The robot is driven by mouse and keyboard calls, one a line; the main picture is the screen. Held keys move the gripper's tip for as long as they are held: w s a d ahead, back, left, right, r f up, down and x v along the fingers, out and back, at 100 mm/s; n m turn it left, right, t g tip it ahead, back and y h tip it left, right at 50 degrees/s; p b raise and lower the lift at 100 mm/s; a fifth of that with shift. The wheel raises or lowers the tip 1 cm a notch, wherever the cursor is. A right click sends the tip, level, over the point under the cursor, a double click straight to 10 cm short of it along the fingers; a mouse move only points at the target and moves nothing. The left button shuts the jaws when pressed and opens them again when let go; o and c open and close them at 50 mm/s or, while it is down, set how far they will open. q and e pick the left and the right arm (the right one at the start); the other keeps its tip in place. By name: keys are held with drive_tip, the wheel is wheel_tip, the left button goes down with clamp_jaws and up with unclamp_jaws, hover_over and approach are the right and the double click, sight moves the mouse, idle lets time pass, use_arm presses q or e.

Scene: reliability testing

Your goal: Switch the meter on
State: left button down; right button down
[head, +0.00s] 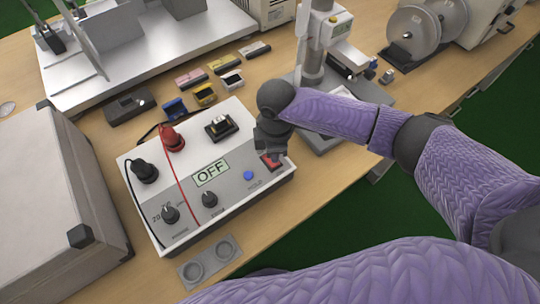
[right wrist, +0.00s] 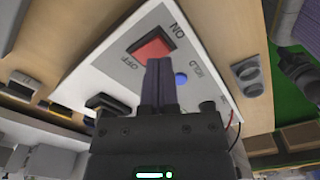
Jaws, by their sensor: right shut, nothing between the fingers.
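The meter (head: 225,222) is a white and grey box on the bench, and its display (head: 211,173) reads "OFF". A red rocker switch (head: 272,161) sits at the right end of its panel. In the right wrist view the red switch (right wrist: 152,46) lies between the labels "ON" and "OFF". My right gripper (head: 271,152) is shut and empty, over the panel close to the switch. Its fingertips (right wrist: 159,62) overlap the switch's lower edge in the wrist view; I cannot tell whether they touch. My left gripper is not in view.
On the panel are a blue button (head: 249,175), a black knob (head: 209,199), a black plug (head: 146,171) and a red plug (head: 172,139) with leads. A grey case (head: 50,200) stands at the left. A stand (head: 313,60) rises behind my right gripper.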

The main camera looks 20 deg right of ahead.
drive_tip(key=shift+f+b, duration=0.6)
drive_tip(key=shift+f, duration=0.6)
idle(0.4)
wheel_tip(320, 180, up, 6)
drive_tip(key=p, duration=0.7)
drive_tip(key=shift+r, duration=0.25)
drive_tip(key=shift+r+p, duration=0.35)
drive_tip(key=shift+p, duration=0.1)
drive_tip(key=shift+f, duration=0.1)
